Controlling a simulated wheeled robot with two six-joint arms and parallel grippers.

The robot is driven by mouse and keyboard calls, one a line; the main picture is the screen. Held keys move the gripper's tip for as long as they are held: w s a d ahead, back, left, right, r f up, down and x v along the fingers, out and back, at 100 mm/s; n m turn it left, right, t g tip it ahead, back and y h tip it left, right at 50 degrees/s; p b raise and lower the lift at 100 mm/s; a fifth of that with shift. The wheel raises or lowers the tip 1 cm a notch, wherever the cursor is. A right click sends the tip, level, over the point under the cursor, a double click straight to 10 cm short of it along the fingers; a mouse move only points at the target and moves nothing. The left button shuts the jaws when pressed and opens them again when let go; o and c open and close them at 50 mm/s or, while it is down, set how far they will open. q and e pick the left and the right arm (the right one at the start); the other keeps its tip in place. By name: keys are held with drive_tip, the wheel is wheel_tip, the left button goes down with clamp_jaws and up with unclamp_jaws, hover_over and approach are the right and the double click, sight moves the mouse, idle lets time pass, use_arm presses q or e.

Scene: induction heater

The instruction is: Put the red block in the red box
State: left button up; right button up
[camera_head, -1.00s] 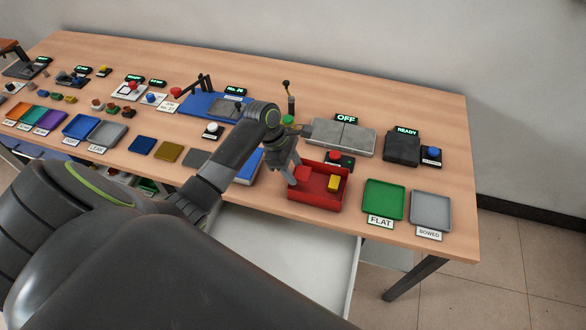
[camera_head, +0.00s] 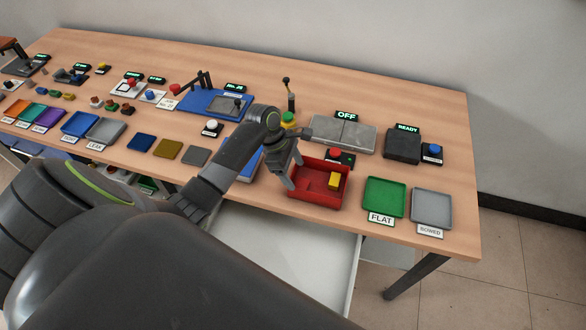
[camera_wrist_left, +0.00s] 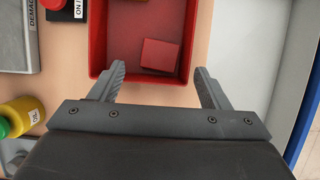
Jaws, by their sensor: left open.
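The red box (camera_head: 318,203) stands near the front edge of the table; the wrist view shows its rim (camera_wrist_left: 98,50) too. The red block (camera_wrist_left: 160,55) lies inside it in the wrist view, just beyond my fingertips. In the head view the block is hard to tell from the red floor of the box. My left gripper (camera_wrist_left: 160,80) is open and empty, its fingers spread at the near wall of the box; in the head view it (camera_head: 293,170) is at the box's left side. My right gripper is not in view.
A yellow block (camera_head: 334,181) is also in the red box. A green tray (camera_head: 385,197) and a grey tray (camera_head: 431,207) stand to its right. A button unit with a red top (camera_head: 335,154) is just behind the box. An open white drawer (camera_head: 290,250) lies below the table edge.

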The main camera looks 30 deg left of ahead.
use_arm(q)
drive_tip(key=v, duration=1.7)
drive_tip(key=shift+a, duration=0.15)
drive_tip(key=shift+s, duration=0.2)
